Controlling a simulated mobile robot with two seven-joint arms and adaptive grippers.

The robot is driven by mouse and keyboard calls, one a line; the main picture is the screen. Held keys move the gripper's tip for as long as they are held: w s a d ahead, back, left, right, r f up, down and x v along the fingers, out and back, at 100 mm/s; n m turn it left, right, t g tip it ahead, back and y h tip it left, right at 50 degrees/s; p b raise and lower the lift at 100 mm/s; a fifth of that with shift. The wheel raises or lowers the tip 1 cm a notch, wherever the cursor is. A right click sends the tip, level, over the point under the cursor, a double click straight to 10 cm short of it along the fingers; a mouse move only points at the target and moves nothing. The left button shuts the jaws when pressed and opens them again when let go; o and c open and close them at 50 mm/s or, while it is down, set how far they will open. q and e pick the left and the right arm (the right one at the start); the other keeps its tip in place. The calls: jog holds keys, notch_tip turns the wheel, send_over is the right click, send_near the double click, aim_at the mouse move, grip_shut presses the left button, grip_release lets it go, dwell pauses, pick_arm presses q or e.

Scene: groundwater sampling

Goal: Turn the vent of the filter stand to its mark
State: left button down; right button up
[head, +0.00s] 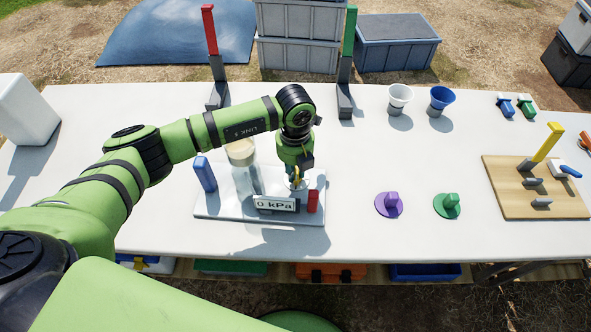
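The filter stand is a pale base plate (225,209) on the white table. It carries a clear vessel (243,172) with a tan top, a blue upright piece (205,174), a small red upright piece (313,201) and a display (274,203) reading 0 kPa. My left gripper (297,183) points down over the right part of the stand, just behind the display. A small yellowish part shows at its fingertips. The vent and its mark cannot be made out; the gripper and display cover that spot. Whether the fingers are closed on anything is unclear. My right gripper is out of view.
Purple (389,205) and green (447,205) knobbed discs lie right of the stand. A wooden board (500,198) with a yellow lever is farther right. White (400,94) and blue (441,97) cups and red (210,30) and green (349,32) posts stand behind.

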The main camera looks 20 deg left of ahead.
aim_at(297, 173)
pick_arm(q)
jog(key=shift+s+r+n+p, duration=0.1)
jog(key=shift+r+n+p, duration=0.1)
jog(key=shift+n+p, duration=0.5)
jog(key=n+p, duration=0.2)
jog(key=n, duration=0.3)
jog(key=shift+d, duration=0.15)
jog(key=n+p, duration=0.2)
jog(key=n, duration=0.2)
jog(key=n+p, duration=0.2)
jog(key=n, duration=0.3)
jog(key=shift+s+d+p, duration=0.15)
jog(key=shift+p, duration=0.25)
jog(key=shift+n, duration=0.7)
jog(key=shift+f+n+p, duration=0.1)
jog(key=shift+n+p, duration=0.3)
jog(key=shift+f, duration=0.1)
jog(key=c, duration=1.2)
grip_release()
jog(key=shift+c, duration=0.2)
notch_tip(297, 173, up, 12)
